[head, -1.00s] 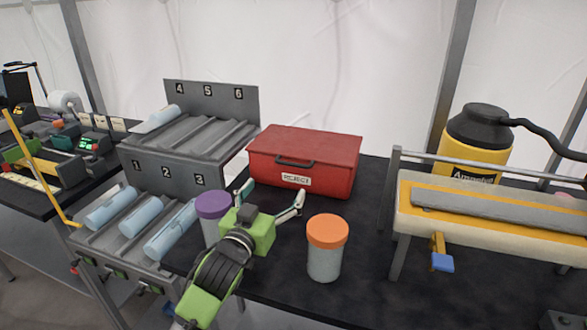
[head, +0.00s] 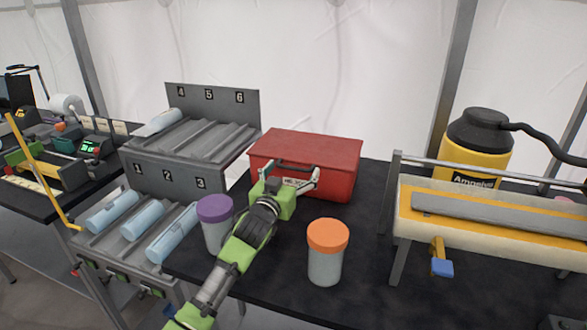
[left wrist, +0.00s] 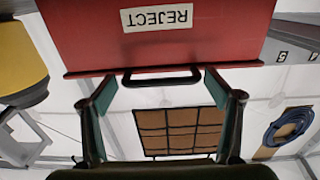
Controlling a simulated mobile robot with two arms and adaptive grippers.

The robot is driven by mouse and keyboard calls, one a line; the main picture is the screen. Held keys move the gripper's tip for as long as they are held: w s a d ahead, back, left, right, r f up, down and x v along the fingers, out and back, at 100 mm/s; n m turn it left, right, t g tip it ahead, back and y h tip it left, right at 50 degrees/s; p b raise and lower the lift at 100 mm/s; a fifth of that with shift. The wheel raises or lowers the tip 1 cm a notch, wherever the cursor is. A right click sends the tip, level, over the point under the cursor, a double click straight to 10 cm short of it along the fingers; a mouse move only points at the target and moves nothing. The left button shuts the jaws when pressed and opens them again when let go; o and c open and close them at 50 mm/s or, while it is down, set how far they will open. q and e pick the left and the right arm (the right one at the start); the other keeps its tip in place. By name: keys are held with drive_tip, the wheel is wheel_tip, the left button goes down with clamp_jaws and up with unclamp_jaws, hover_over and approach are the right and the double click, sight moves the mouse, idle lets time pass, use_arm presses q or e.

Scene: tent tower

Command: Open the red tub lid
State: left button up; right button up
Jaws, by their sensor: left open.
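The red tub (head: 330,187) stands on the black table with its lid (head: 310,145) shut. A dark handle (head: 287,163) is on the upper front of the tub, above a white REJECT label. In the left wrist view the picture is upside down; the handle (left wrist: 161,76) lies between the spread fingers, near their tips, and the label (left wrist: 157,17) shows beyond it. My left gripper (head: 290,176) is open in front of the tub, with its fingers on either side of the handle and partly covering the label. Contact with the handle cannot be told. My right gripper is not in view.
A purple-lidded jar (head: 216,222) stands close left of my left arm, and an orange-lidded jar (head: 326,250) stands to its right. A grey numbered rack (head: 190,180) with blue rolls is at the left. A cream-and-orange device (head: 490,219) and a yellow container (head: 478,155) are at the right.

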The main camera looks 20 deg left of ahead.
use_arm(q)
drive_tip(key=shift+w, duration=0.55)
